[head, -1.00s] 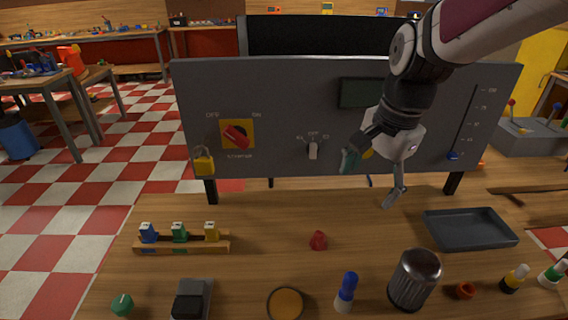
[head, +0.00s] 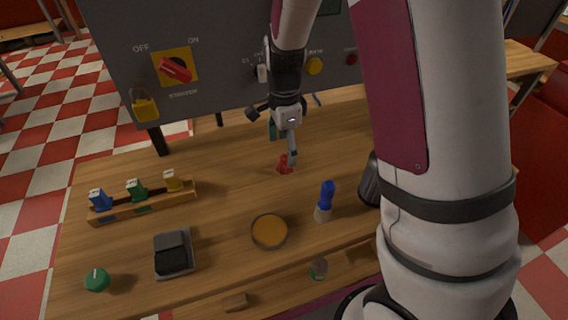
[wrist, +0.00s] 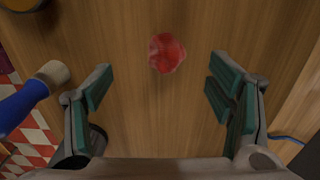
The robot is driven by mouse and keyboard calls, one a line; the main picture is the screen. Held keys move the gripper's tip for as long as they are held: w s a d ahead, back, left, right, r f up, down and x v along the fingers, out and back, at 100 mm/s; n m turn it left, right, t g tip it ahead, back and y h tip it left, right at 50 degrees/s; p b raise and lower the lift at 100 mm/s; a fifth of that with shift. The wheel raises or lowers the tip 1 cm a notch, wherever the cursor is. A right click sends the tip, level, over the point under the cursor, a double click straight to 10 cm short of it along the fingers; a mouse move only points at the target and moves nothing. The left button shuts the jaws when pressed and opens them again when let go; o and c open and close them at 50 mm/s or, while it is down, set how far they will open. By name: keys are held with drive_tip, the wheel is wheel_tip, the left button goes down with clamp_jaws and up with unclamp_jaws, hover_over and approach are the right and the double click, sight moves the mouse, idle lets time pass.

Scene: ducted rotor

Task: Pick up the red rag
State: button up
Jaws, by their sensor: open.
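The red rag (head: 284,166) is a small crumpled lump on the wooden table, near the middle. In the wrist view the rag (wrist: 166,53) lies beyond the fingertips, between the lines of the two fingers. My gripper (wrist: 160,88) is open and empty, its teal-padded fingers spread to either side. In the head view my gripper (head: 283,146) is above and just behind the rag, pointing down, with one finger partly overlapping the rag's outline. I cannot tell the exact height of the fingers above the table.
A round orange-topped dish (head: 269,231) is in front. A rack of coloured blocks (head: 145,204) is left. The grey control panel (head: 225,60) rises behind.

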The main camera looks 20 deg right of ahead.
sight(285, 156)
drive_tip(key=shift+w+d+f, duration=0.15)
drive_tip(key=shift+w+f, duration=0.05)
drive_tip(key=shift+f, duration=1.35)
drive_tip(key=shift+w+d+f, duration=0.1)
drive_tip(key=shift+w+f, duration=0.05)
drive_tip(key=shift+f, duration=1.35)
drive_tip(key=c, duration=1.4)
drive_tip(key=shift+o, duration=0.2)
wheel_tip(285, 156, up, 10)
drive_tip(key=shift+r, duration=0.1)
